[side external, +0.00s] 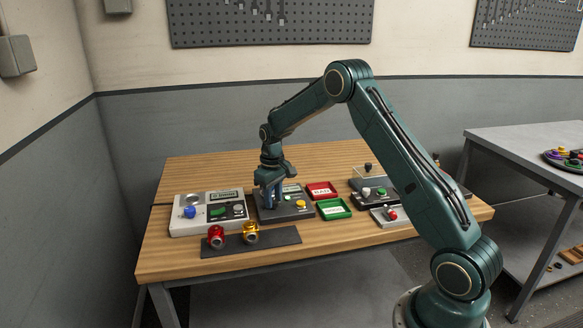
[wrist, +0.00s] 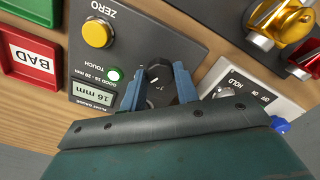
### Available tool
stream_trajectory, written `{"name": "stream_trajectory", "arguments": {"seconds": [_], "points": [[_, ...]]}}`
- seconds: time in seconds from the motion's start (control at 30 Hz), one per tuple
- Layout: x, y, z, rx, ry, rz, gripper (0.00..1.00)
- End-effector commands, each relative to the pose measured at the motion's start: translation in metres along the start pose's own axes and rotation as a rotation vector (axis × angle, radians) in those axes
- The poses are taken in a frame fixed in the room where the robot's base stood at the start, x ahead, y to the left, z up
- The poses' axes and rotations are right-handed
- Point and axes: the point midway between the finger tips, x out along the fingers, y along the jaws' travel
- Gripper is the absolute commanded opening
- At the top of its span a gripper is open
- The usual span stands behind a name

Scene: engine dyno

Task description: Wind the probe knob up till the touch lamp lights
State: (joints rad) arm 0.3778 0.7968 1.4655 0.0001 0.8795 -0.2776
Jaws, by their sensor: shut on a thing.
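My gripper (side external: 270,197) reaches down onto the dark grey gauge panel (side external: 268,216) in the middle of the wooden table. In the wrist view its two blue fingers (wrist: 157,86) are shut on the black probe knob (wrist: 160,93), one on each side. The knob has a white pointer mark on its top. Beside the left finger is the touch lamp (wrist: 114,74), bright green with a pale centre; it looks lit. The display (wrist: 93,92) next to it reads 16 mm. A yellow ZERO button (wrist: 97,33) is on the same panel. The side view mostly hides the knob behind the fingers.
Red BAD tray (side external: 321,190) and green tray (side external: 333,209) lie right of the panel. A pale panel (side external: 208,224) with a blue knob stands left. Red (side external: 216,237) and gold (side external: 250,232) metal parts stand on a dark mat in front.

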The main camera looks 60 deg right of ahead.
Motion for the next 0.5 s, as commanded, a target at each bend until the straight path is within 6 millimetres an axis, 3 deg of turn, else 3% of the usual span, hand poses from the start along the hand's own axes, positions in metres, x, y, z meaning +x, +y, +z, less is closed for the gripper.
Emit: {"name": "stream_trajectory", "arguments": {"seconds": [0.5], "points": [[-0.0006,0.0,-0.0002,0.12,0.001,0.0,0.08]]}}
